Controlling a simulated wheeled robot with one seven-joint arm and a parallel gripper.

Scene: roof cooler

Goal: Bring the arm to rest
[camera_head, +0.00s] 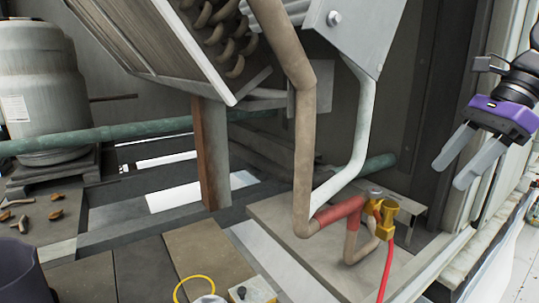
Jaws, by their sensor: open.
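My gripper (467,160) hangs at the right edge of the head view, with a purple body and two grey fingers pointing down and to the left. The fingers are apart and nothing is between them. It is in the air, clear of the pipes and the brass valve. Part of my dark arm shows above it and runs out of the picture at the right edge.
A brass valve (381,216) with a red hose (385,268) sits low at centre right, joined to a brown pipe (303,150). A green pipe (110,133) crosses the left. A grey tank (40,90) stands at left. A metal frame post (490,195) is close beside my gripper.

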